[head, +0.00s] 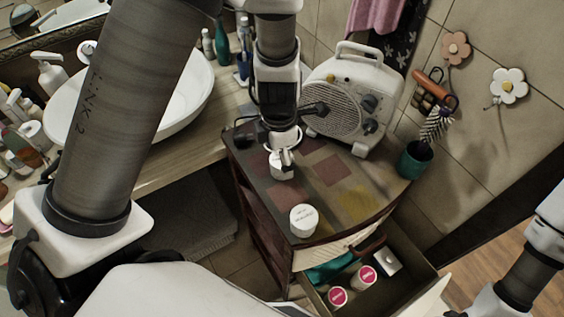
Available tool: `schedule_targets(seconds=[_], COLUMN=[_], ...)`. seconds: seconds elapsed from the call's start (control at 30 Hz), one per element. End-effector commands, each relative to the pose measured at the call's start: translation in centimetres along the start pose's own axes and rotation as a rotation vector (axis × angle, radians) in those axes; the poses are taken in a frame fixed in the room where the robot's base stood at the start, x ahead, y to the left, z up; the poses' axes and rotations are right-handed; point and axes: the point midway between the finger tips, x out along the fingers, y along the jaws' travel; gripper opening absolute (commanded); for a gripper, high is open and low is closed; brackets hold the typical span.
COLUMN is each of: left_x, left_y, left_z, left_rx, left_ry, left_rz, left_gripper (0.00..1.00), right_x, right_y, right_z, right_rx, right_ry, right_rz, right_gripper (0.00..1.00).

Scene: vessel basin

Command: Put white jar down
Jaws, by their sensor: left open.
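A small white jar (281,169) is on the patterned top of the wooden cabinet (340,195), toward its back left. My left gripper (285,156) points down right at this jar, its fingers open and close around its top. The gripper partly hides the jar, and I cannot tell whether a finger touches it. A second white jar (303,220) with dark print on its lid stands upright near the cabinet's front edge, apart from the gripper. Part of my right arm shows at the lower right; its gripper is out of frame.
A white heater-like device (352,98) stands at the cabinet's back right. A green cup (414,160) is at the right edge. The open drawer (405,290) below holds jars with pink lids (364,277) and a white box (388,262). A basin (190,95) is left.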

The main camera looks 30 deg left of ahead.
Motion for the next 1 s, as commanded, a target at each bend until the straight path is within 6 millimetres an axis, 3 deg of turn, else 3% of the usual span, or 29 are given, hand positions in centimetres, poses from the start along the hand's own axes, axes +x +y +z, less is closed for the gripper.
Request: schedule_targets(seconds=[0.13,0.4,0.47,0.6,0.67,0.7,0.9,1.0], left_x=[3.1,3.6,3.6,3.6,3.6,3.6,3.6,2.5], left_y=[0.1,0.2,0.2,0.2,0.2,0.2,0.2,0.2], left_z=[-0.1,-0.1,-0.1,-0.1,-0.1,-0.1,-0.1,-0.1], left_rx=[0.001,0.002,0.002,0.002,0.003,0.003,0.003,0.003], left_ry=[0.002,0.0,0.0,0.0,0.001,0.0,0.0,-0.001], left_rz=[-0.003,0.001,0.001,0.0,0.0,0.0,0.001,0.001], left_gripper=[0.88,0.88,0.7,0.21,0.21,0.15,0.15,0.15], right_x=[0.9,0.8,0.8,0.8,0.8,0.8,0.8,0.3], right_y=[0.0,0.0,0.0,0.0,0.0,0.0,0.0,0.0], right_z=[-0.1,-0.1,-0.1,-0.1,-0.1,-0.1,-0.1,-0.1], right_rx=[0.0,0.0,0.0,0.0,0.0,0.0,0.0,0.0], right_ry=[0.002,0.002,0.002,0.002,0.002,0.002,0.002,0.002], right_rz=[0.0,0.0,0.0,0.0,0.0,0.0,0.0,0.0], right_gripper=[0.4,0.4,0.4,0.4,0.4,0.4,0.4,0.4])
